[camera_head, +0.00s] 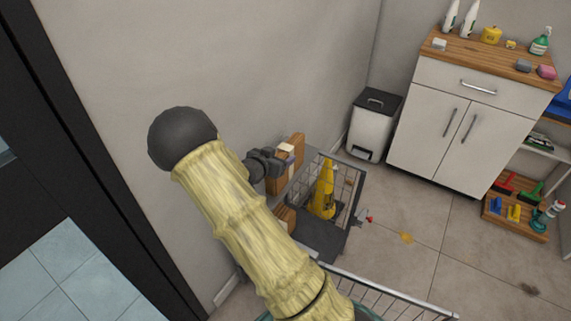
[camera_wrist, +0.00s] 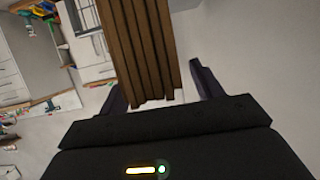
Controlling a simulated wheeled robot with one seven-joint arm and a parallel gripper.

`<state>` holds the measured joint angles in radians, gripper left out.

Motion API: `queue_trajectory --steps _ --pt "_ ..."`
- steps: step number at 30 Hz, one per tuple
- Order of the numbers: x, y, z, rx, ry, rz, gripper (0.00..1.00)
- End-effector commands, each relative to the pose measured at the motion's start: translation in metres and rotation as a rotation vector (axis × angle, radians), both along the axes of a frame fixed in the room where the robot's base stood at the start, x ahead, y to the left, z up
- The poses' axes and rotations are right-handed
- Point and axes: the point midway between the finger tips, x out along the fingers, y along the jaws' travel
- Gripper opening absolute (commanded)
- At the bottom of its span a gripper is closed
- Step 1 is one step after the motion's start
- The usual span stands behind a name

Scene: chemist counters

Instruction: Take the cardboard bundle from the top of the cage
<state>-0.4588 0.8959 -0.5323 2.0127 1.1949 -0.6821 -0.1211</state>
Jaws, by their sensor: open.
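In the wrist view, the bundle (camera_wrist: 142,45) shows as several brown layers side by side. My gripper (camera_wrist: 158,80) is open there, with one dark finger on each side of the bundle's near end. A gap shows by the right finger; the left finger is close to the bundle, and contact cannot be told.
A white bin (camera_head: 375,127) and a white cabinet (camera_head: 465,110) stand behind, to the right. The wall (camera_head: 270,65) is close behind the cage.

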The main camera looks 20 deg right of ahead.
Motion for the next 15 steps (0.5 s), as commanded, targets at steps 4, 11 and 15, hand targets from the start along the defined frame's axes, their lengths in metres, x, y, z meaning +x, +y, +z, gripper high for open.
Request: queue_trajectory --steps 4,11,15 --pt "-0.0003 0.0002 0.0003 0.0 0.0 0.0 0.65" --pt "-0.0005 0.0003 0.0003 0.0 0.0 -0.001 0.65" --pt "-0.0005 0.0003 0.0003 0.0 0.0 -0.001 0.46"
